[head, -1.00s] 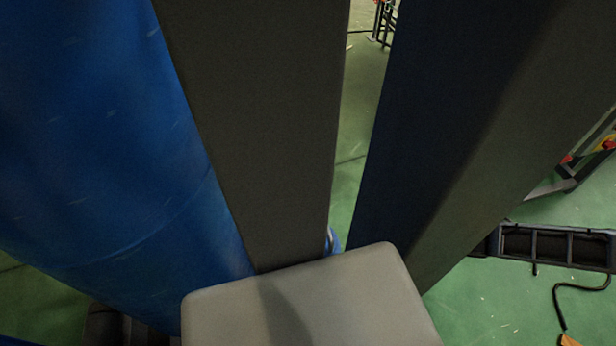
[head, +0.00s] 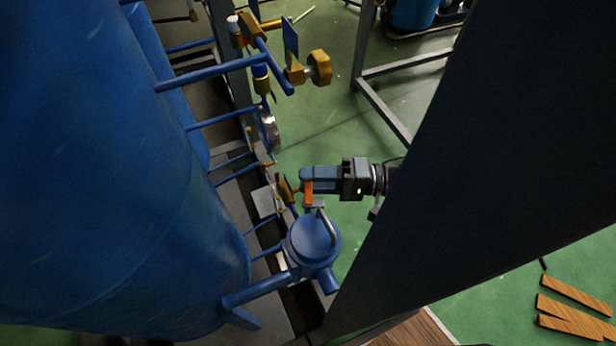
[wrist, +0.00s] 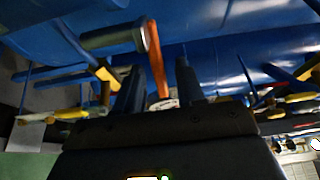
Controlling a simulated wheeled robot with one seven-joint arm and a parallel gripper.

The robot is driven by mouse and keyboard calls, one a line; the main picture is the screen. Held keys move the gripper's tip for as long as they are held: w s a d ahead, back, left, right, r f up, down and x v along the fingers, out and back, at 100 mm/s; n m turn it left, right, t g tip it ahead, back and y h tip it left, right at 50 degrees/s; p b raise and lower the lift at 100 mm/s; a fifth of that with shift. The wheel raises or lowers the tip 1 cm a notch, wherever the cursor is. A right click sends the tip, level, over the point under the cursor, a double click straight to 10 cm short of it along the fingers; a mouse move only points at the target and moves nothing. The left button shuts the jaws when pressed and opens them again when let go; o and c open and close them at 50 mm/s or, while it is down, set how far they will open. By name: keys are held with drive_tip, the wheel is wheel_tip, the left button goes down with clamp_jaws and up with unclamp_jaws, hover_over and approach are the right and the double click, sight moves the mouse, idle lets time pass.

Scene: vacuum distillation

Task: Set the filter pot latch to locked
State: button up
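The blue filter pot (head: 313,240) stands beside the large blue tank, with a curved grey bar (head: 327,226) over its lid. An orange lever (head: 308,194) sits just above the pot and looks like the latch handle. I cannot tell its latch position. My gripper (head: 306,176) reaches in from the right at the lever, partly covering it. In the wrist view, my gripper (wrist: 158,70) has its two dark fingers apart, with the orange lever (wrist: 156,50) showing between them. Gaps show on both sides of the lever, and contact is not clear.
The large blue tank (head: 100,180) fills the left. Blue pipes and brass valves (head: 318,68) stick out behind the pot. A grey metal frame (head: 390,115) stands at the back. Wooden planks (head: 575,310) lie on the green floor at right. My arm covers much of the right side.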

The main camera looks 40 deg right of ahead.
drive_tip(key=shift+w+a, duration=0.35)
drive_tip(key=shift+a, duration=0.1)
clamp_jaws()
idle(0.4)
